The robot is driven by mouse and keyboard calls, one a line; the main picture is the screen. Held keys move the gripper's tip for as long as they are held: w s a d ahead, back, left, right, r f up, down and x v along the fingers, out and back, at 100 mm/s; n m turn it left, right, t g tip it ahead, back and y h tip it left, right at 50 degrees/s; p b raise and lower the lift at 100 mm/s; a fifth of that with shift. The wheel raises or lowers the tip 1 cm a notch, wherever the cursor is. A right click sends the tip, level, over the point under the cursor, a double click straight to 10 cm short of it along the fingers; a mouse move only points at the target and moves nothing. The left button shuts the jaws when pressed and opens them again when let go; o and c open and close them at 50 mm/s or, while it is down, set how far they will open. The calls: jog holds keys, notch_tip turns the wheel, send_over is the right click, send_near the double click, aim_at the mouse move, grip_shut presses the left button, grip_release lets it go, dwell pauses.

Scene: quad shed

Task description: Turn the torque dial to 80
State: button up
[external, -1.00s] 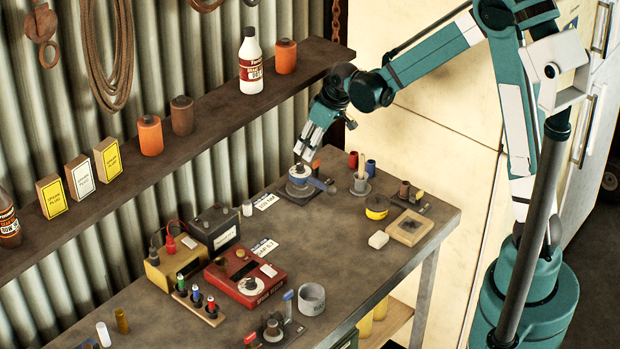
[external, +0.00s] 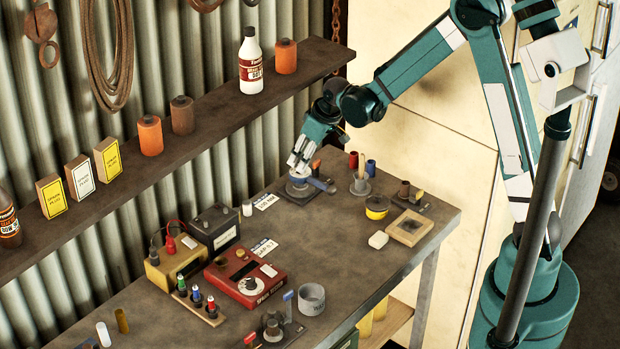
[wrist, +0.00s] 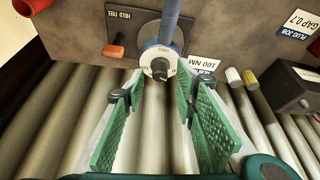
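The torque dial (wrist: 160,66) is a pale round dial with a dark centre knob and a blue rim, and a blue bar (wrist: 170,20) runs out from it. In the external view the blue-and-white dial unit (external: 298,190) is at the bench's far end, partly hidden by my gripper (external: 298,163). In the wrist view my gripper (wrist: 153,92) is open, its green fingers either side of the dial's line, with nothing between them. The dial's reading is too small to tell.
A card reading "100 NM" (external: 266,201) lies beside the dial unit. A cup with sticks (external: 360,184) and a yellow tape roll (external: 377,207) stand to the right. A red meter box (external: 245,276) is nearer the front. The shelf (external: 220,125) runs along the wall at left.

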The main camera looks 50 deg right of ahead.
jog(key=shift+x, duration=0.8)
jog(key=c, duration=0.9)
